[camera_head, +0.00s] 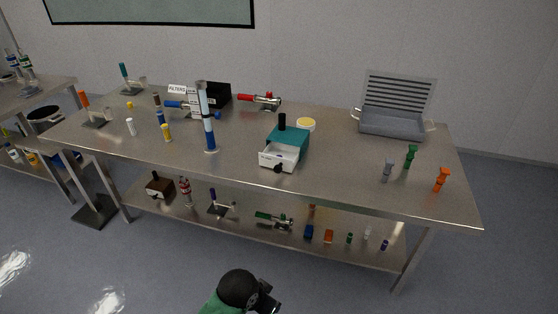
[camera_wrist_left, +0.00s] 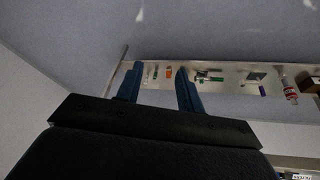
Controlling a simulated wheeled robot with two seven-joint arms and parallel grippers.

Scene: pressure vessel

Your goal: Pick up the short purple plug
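A short purple plug (camera_head: 384,245) stands at the right end of the lower shelf in the head view. A taller purple piece (camera_head: 212,195) stands on a dark base farther left on that shelf; a purple piece (camera_wrist_left: 262,90) beside a dark plate shows in the left wrist view. I cannot make out the short plug in the wrist view. My left gripper (camera_wrist_left: 160,82) is open, its two blue fingers apart with nothing between them up close. The shelf shows far beyond them. My right gripper is not in view.
The metal table top (camera_head: 330,180) overhangs the lower shelf (camera_head: 250,232). Near the short plug stand a white piece (camera_head: 367,232), a green piece (camera_head: 349,238) and an orange block (camera_head: 328,236). A table leg (camera_head: 412,258) is to its right. The floor in front is clear.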

